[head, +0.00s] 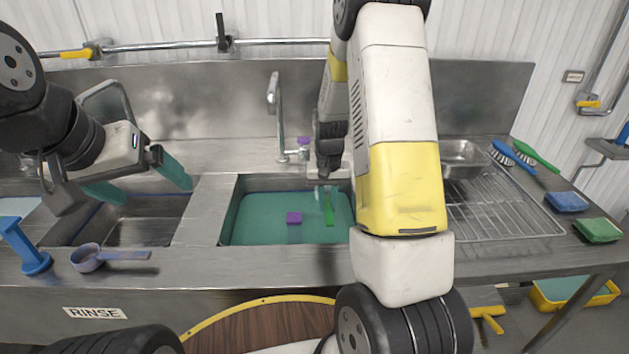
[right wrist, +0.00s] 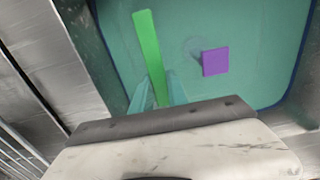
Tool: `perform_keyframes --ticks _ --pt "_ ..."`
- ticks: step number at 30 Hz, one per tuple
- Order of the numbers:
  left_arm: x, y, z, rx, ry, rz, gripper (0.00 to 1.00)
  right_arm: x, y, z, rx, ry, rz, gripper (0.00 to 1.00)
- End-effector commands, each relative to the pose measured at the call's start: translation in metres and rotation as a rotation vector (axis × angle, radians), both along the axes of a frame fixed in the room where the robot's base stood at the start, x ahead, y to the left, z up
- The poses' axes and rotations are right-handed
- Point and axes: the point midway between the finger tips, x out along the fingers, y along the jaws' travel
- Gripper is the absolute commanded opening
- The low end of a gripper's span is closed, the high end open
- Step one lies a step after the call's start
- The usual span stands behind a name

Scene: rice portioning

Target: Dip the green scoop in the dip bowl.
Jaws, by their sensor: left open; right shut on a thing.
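I see no separate bowl that I can name as the dip bowl; the teal-filled basin is the only filled vessel I make out. My left gripper (head: 138,182) is open and empty above the left basin.
A purple square thing (head: 294,218) is in the teal basin, left of the green scoop. A purple-grey scoop (head: 88,258) and a blue tool (head: 25,248) are on the front left counter. A faucet (head: 275,115) stands behind the basin. A wire rack (head: 500,210) is at right.

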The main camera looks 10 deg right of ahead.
Motion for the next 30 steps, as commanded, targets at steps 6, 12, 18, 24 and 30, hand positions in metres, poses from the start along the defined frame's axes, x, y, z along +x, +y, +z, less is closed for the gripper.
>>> perform_keyframes --ticks 6,12,18,24,30 --pt "0.000 0.000 0.000 0.000 0.000 0.000 0.91 -0.001 0.000 -0.028 0.000 0.004 0.000 0.00" --pt "0.000 0.000 0.000 0.000 0.000 0.000 0.91 -0.001 0.000 -0.052 0.000 0.004 0.001 0.00" --pt "0.000 0.000 0.000 0.000 0.000 0.000 0.91 0.000 0.000 -0.075 -0.001 0.002 0.001 0.00" --pt "0.000 0.000 0.000 0.000 0.000 0.000 0.91 -0.001 0.000 -0.100 0.000 0.003 0.000 0.00" --pt "0.000 0.000 0.000 0.000 0.000 0.000 0.91 0.000 0.000 -0.122 -0.001 0.002 0.001 0.00"
